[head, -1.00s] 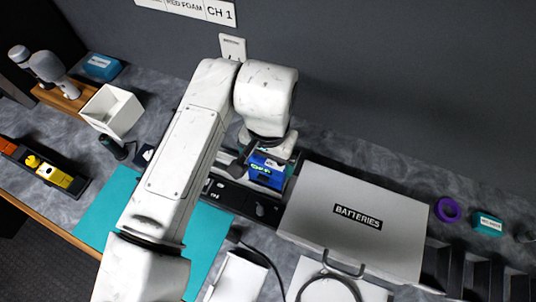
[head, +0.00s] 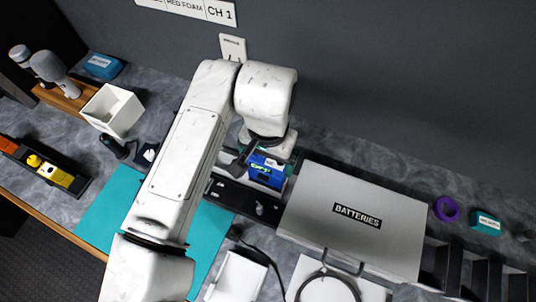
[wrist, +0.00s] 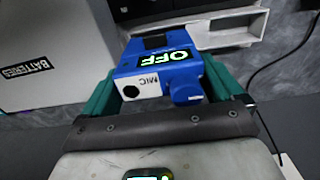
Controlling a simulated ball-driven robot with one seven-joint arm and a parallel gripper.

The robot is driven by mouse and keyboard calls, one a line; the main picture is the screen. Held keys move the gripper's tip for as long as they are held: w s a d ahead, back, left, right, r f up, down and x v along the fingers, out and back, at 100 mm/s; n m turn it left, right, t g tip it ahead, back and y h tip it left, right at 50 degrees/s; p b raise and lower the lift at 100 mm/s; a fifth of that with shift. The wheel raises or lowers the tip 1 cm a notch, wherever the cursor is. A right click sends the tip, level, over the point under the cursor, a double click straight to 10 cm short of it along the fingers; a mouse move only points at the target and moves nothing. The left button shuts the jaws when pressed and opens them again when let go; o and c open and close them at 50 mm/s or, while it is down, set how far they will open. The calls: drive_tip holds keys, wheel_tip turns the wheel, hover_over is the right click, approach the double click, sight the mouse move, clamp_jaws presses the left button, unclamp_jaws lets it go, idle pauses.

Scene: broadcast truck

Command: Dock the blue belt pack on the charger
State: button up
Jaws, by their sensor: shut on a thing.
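The blue belt pack (wrist: 155,62) is between the teal fingers of my gripper (wrist: 162,85) in the wrist view. Its lit green display reads OFF, and its white end, marked MIC, and a blue knob face the camera. In the head view the pack (head: 266,172) shows below my gripper (head: 264,160), just left of the batteries case. A long black unit (head: 240,196) with small marks, which looks like the charger, lies just in front of the pack. I cannot tell whether the pack touches it. My arm hides part of that area.
A large grey BATTERIES case (head: 320,205) stands close on the right. A teal mat (head: 110,205) lies to the left under my arm. A white open box (head: 112,110) and a black tray (head: 75,187) with yellow packs are further left. Cables lie in front.

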drive_tip(key=shift+f+b, duration=1.55)
drive_tip(key=shift+f, duration=1.2)
drive_tip(key=o, duration=0.9)
drive_tip(key=shift+o, duration=0.2)
wheel_tip(320, 180, up, 11)
drive_tip(key=shift+f+b, duration=0.1)
drive_tip(key=shift+b, duration=0.6)
drive_tip(key=shift+s, duration=0.1)
